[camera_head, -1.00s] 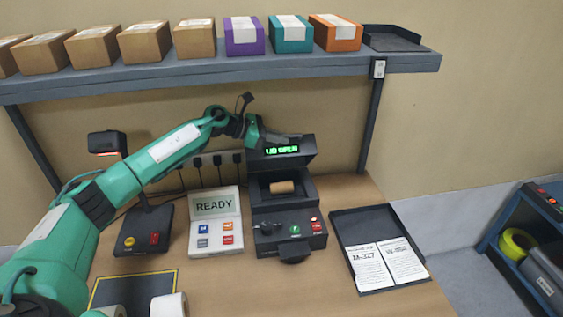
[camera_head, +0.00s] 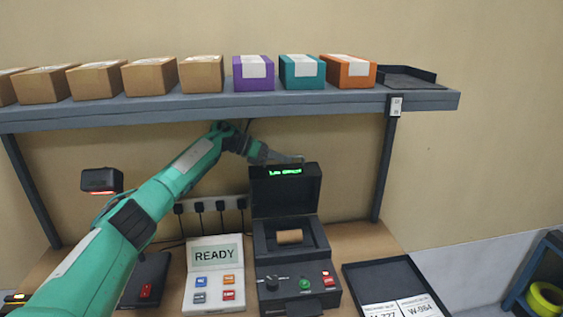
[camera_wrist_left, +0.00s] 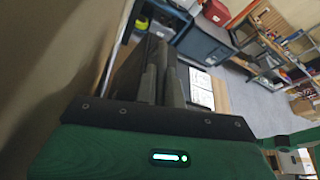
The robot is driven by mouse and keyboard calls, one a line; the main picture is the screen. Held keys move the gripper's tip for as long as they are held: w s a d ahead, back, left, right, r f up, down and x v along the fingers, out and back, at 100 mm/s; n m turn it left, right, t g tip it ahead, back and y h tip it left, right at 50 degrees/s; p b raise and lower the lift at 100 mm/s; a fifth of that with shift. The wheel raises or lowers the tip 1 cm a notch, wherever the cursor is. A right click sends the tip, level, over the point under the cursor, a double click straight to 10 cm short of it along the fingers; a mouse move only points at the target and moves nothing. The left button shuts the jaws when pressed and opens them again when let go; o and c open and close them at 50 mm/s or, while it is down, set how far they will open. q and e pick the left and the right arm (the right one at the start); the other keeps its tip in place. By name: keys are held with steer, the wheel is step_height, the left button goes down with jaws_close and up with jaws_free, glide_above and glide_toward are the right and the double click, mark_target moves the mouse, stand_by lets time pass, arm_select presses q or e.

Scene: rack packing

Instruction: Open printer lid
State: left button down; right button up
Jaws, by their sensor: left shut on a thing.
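The printer (camera_head: 300,255) stands on the table with its dark lid (camera_head: 285,195) raised upright at the back. A green readout shows on the lid, too blurred to read surely. A brown roll core (camera_head: 289,237) lies in the open bay. My left gripper (camera_head: 285,159) is at the top edge of the lid, its arm reaching in from the left. In the left wrist view the fingers (camera_wrist_left: 160,85) are close together beside a dark panel, with the exact contact hidden. My right gripper is not in view.
A shelf (camera_head: 220,108) with brown, purple, teal and orange boxes runs above the printer. A white READY terminal (camera_head: 215,275) stands left of the printer. A black tray (camera_head: 385,280) with two paper sheets lies to the right.

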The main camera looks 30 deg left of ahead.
mark_target(259, 166)
arm_select(q)
steer(key=shift+f, duration=0.1)
steer(key=c, duration=1.8)
jaws_free()
steer(key=b+v, duration=0.2)
steer(key=v, duration=0.5)
steer(key=shift+f+b, duration=0.1)
steer(key=shift+b, duration=0.25)
steer(key=shift+s+a+r, duration=0.1)
steer(key=shift+a+r, duration=0.1)
